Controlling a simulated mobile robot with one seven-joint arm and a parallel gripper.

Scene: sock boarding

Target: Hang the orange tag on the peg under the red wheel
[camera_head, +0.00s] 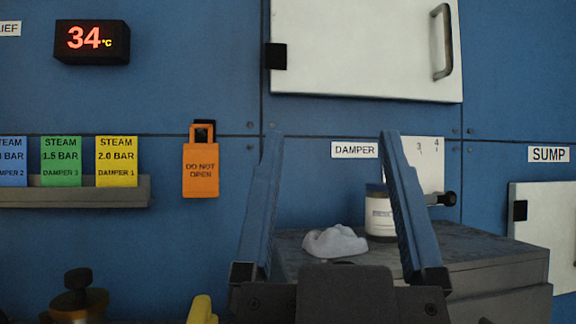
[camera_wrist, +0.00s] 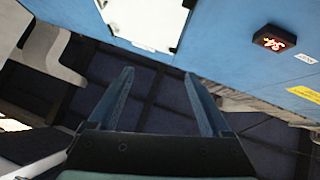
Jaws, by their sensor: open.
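The orange tag (camera_head: 200,182), printed "DO NOT OPEN", hangs upright by its upper loop on a small dark holder on the blue wall in the head view. My gripper (camera_head: 331,135) is open and empty, its two blue fingers pointing up to the right of the tag and apart from it. In the wrist view my gripper (camera_wrist: 158,73) also shows spread fingers with nothing between them. The tag is not seen in the wrist view. The red wheel and the peg under it are in neither view.
A grey ledge (camera_head: 75,193) holds blue, green and yellow steam cards at left. A grey cabinet (camera_head: 470,262) with a jar (camera_head: 379,218) and a crumpled white cloth (camera_head: 335,242) stands behind my fingers. A white door (camera_head: 365,50) with a handle is above.

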